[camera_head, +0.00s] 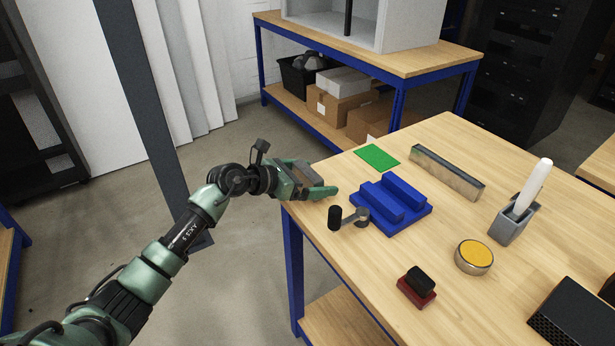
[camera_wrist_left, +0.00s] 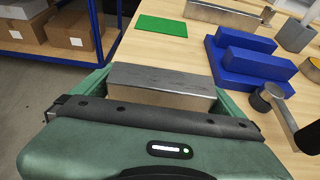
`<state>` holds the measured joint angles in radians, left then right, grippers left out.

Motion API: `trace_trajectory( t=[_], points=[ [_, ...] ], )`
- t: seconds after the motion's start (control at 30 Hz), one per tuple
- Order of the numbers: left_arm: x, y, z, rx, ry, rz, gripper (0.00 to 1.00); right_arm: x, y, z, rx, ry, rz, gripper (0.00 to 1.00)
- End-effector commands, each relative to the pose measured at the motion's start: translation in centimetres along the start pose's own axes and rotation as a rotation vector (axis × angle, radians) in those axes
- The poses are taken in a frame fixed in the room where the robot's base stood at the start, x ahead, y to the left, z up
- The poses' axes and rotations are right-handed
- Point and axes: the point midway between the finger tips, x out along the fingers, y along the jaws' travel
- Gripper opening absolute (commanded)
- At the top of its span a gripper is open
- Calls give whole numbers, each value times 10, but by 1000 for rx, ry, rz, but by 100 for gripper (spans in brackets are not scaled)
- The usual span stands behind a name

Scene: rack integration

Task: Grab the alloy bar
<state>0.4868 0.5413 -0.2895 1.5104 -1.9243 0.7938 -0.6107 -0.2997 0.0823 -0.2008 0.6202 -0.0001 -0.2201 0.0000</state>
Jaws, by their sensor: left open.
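A grey metal alloy bar (camera_wrist_left: 160,80) with a brownish side lies between the spread fingers of my left gripper (camera_wrist_left: 160,92) in the left wrist view. In the head view my left gripper (camera_head: 313,181) is at the table's left edge, open, with this bar (camera_head: 303,173) partly hidden between its fingers. I cannot tell whether the fingers touch it. A second, similar long metal bar (camera_head: 447,173) lies farther back on the table and also shows at the top of the left wrist view (camera_wrist_left: 225,13). My right gripper is not in view.
A blue stepped block (camera_head: 391,207) and a dark crank-like part (camera_head: 348,217) are right of my gripper. A green plate (camera_head: 377,156) lies behind. A yellow-topped round tin (camera_head: 474,257), a red-and-black stamp (camera_head: 417,287) and a grey holder (camera_head: 511,224) stand farther right on the wooden table (camera_head: 350,275).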

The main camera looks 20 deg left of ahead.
Motion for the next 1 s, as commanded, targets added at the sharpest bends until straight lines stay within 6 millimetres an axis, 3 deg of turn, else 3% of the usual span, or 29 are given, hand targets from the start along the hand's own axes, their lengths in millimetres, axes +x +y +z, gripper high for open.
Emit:
trace_trajectory(
  t=[0.1,0.33,0.37,0.57,0.6,1.0],
  points=[
    [10,0,0,-1,0,-1,100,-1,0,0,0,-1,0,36],
    [11,0,-1,1,1,0,100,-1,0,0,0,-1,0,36],
    [11,0,-1,1,1,0,94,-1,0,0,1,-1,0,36],
    [11,0,-1,0,1,0,39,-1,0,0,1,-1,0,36],
    [10,0,0,1,-2,1,34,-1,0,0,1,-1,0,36],
    [6,0,11,3,-2,1,34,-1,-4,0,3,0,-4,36]
  ],
)
